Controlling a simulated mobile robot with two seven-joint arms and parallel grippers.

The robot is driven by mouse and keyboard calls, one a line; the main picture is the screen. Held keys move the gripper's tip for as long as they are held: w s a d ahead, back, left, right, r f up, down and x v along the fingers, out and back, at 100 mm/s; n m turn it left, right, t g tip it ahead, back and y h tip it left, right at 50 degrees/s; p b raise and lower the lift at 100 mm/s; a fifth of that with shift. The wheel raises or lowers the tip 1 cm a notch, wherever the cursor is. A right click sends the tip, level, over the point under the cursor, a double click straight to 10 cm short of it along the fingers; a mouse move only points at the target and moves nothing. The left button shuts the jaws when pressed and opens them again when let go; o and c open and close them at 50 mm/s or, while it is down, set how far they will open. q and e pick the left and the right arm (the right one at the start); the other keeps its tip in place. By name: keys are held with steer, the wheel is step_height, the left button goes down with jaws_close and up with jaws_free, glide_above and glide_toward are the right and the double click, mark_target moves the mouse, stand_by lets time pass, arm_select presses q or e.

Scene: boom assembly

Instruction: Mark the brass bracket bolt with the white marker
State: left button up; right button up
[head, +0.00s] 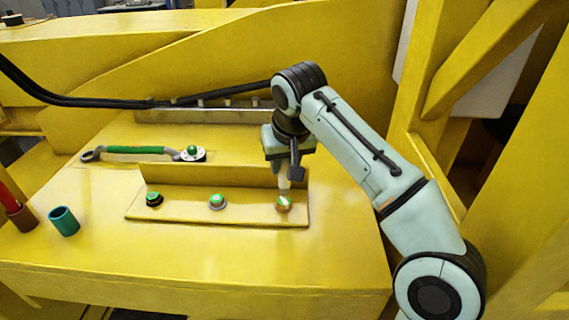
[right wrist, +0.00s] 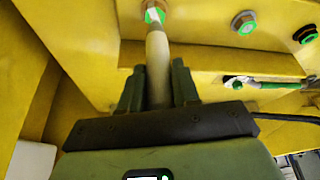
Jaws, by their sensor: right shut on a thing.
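The brass bracket bolt (head: 284,204) is the rightmost of three on the yellow bracket (head: 180,213). Its top shows green with a white patch; it also shows at the top of the right wrist view (right wrist: 153,17). My right gripper (head: 285,174) is above this bolt, shut on the white marker (right wrist: 157,70). The marker points down at the bolt, its tip at or very close to the bolt top; contact is hard to tell. The other bracket bolts are a silver one (head: 218,202) and a black one (head: 154,200), both with green tops. My left gripper is out of view.
A green-handled wrench (head: 138,150) lies behind the bracket, its right end around another green-topped bolt (head: 192,152). At the left stand a teal cup (head: 64,222) and a brown cup (head: 23,218) with a red marker (head: 8,197). The yellow surface before the bracket is clear.

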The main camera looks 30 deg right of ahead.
steer(key=shift+w+r, duration=0.25)
steer(key=shift+r, duration=0.6)
steer(key=shift+v, duration=0.8)
steer(key=shift+w+r, duration=0.2)
steer(key=shift+r, duration=0.6)
steer(key=shift+s, duration=0.1)
